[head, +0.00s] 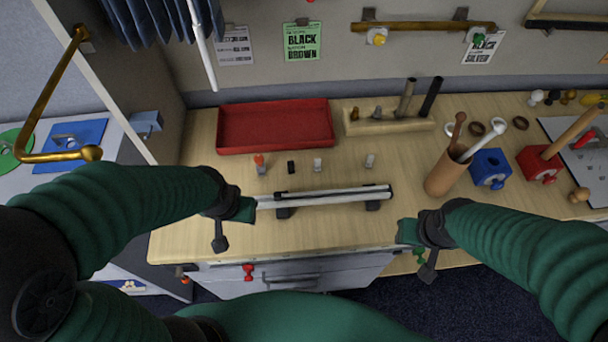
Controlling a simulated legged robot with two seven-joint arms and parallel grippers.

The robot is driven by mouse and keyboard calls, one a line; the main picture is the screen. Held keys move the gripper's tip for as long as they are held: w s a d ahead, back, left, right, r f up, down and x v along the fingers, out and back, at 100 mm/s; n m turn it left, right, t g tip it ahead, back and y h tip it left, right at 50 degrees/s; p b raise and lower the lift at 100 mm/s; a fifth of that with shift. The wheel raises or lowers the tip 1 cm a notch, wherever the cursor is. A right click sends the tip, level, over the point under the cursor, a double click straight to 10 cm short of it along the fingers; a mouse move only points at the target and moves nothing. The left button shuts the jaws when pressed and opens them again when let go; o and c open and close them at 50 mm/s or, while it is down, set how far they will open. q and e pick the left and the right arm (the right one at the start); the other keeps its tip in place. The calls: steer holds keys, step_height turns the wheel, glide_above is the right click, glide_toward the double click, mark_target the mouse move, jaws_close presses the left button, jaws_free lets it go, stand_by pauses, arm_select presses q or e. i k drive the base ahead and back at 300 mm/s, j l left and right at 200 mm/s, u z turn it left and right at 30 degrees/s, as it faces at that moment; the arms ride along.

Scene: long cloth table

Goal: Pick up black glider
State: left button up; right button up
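A small black block (291,167), which looks like the black glider, stands on the wooden table behind the silver rail (325,197). The rail lies on two dark supports. My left gripper (232,226) is at the rail's left end, in front and left of the black block. Its two fingers look spread, with nothing seen between them; I cannot tell whether it touches the rail. My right gripper (418,250) is over the table's front edge, right of the rail. Its fingers also look apart and empty.
An orange-and-white piece (260,164) and white pieces (317,164) (370,161) stand in the same row. A red tray (275,128) is behind them. A wooden holder (388,125) with upright rods and a wooden cup (444,179) stand to the right.

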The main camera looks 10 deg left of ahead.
mark_target(291, 165)
steer(key=i+l, duration=0.1)
steer(key=l, duration=0.4)
steer(key=i+l+u, duration=0.1)
steer(key=l, duration=0.35)
steer(key=i+l+u, duration=0.1)
steer(key=l, duration=0.4)
steer(key=i+l, duration=0.1)
steer(key=l, duration=0.4)
